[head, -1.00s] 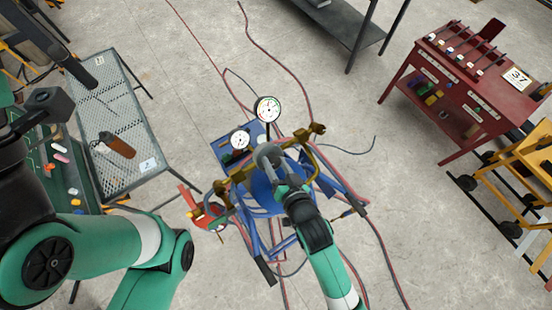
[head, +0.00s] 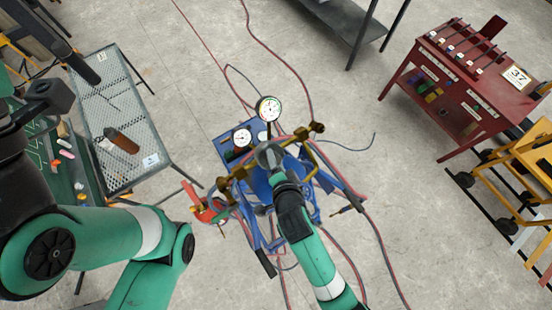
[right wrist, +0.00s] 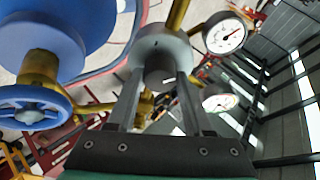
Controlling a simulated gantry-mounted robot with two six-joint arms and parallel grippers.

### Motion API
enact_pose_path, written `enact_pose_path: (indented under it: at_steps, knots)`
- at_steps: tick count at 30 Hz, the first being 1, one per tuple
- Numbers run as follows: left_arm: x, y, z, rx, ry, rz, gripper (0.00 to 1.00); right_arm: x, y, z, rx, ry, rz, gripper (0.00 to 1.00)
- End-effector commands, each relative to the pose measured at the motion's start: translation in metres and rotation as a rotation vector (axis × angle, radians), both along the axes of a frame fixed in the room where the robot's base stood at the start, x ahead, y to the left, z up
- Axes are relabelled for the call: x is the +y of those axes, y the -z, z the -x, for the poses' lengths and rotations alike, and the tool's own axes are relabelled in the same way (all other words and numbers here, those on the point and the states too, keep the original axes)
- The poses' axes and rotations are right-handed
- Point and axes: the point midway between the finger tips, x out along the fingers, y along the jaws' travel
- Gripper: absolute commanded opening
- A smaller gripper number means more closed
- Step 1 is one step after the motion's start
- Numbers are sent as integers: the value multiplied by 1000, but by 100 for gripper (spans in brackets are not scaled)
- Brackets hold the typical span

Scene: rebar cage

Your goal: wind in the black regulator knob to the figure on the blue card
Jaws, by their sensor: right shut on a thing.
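My right gripper (right wrist: 158,82) is shut on the knob, with one finger on each side. In the head view, my right gripper (head: 276,172) reaches it from below. A white-faced gauge (right wrist: 225,34) stands right of the knob, and a second gauge (right wrist: 220,98) lies below it. Their figures are too small to read. I cannot make out a blue card.
A blue cylinder (right wrist: 45,25) and a blue handwheel (right wrist: 35,105) are close at left in the wrist view. Red hoses (head: 285,55) cross the floor. A mesh table (head: 105,85) stands left, and a red cart (head: 480,95) with a white "37" card (head: 517,76) right.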

Motion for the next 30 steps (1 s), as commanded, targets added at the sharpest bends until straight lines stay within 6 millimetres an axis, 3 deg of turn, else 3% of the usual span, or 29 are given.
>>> enact_pose_path:
  at_steps: [17, 18, 22, 30]
  knots:
    - [0, -2, 0, 0, 0, 0, 52, 1, 1, 0, 16, 21, -23, 0]
    - [0, -2, 0, 0, 0, 0, 52, 1, 1, 0, 16, 21, -23, 56]
    - [0, -2, 0, 0, 0, 0, 52, 0, 0, 0, 14, 21, -23, 80]
    - [0, -2, 0, 0, 0, 0, 52, 0, 0, 0, 14, 21, -23, 81]
